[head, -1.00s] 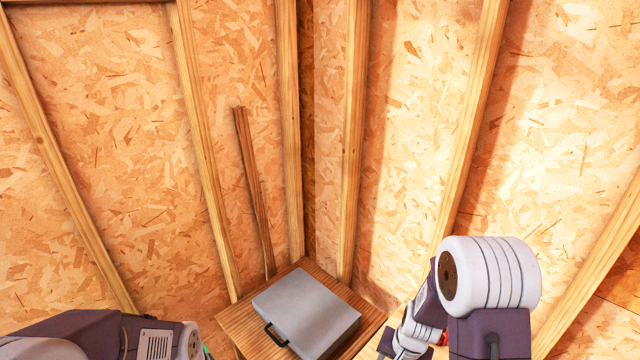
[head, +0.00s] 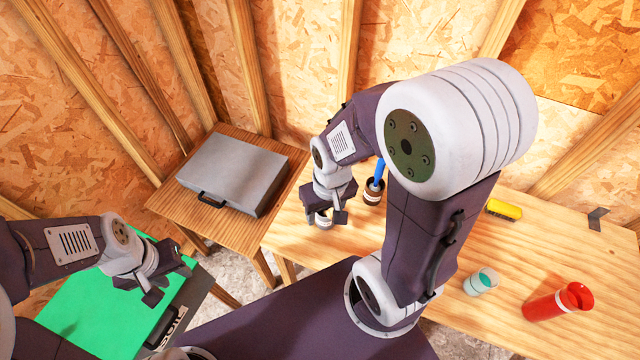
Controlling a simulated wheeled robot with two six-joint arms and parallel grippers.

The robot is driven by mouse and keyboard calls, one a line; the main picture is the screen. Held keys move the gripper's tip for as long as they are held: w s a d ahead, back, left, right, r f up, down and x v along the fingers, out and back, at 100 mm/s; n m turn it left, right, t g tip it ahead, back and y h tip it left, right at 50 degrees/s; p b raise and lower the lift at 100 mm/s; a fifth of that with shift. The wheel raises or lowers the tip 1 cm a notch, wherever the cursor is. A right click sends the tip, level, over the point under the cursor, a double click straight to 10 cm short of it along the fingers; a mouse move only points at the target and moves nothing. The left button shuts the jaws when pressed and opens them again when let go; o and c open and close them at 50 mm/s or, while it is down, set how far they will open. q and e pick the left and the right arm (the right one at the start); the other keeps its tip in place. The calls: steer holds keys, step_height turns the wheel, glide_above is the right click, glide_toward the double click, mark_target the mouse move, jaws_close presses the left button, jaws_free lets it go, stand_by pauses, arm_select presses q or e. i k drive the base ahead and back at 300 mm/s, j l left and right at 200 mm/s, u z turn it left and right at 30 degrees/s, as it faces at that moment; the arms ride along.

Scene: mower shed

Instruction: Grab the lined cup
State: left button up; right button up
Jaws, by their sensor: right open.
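A small pale cup (head: 324,219) with a darker band stands on the light wooden workbench (head: 535,245) in the head view. My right gripper (head: 325,218) is open right at this cup, its fingers on either side; the gripper partly hides it, and contact cannot be made out. A dark cup with a white band (head: 374,191) stands just behind and to the right, holding a blue-handled thing (head: 379,170). Which of the two is the lined cup is not clear. My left gripper (head: 168,283) is open and empty above a green case.
A teal and white cup (head: 481,281), a red container (head: 558,302), a yellow brush (head: 504,209) and a dark metal bracket (head: 598,217) are on the workbench. A grey case (head: 232,172) lies on a brown table. The green case (head: 75,310) is at lower left.

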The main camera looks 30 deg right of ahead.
mark_target(485, 279)
steer(key=z, duration=3.05)
steer(key=l+u, duration=0.3)
steer(key=u, duration=0.15)
steer(key=l+u, duration=0.25)
steer(key=u, duration=0.25)
steer(key=k+l+u, duration=0.1)
steer(key=l+u, duration=0.15)
steer(key=u, duration=0.2)
steer(key=k+l+u, duration=0.15)
steer(key=u, duration=0.3)
steer(key=l, duration=0.1)
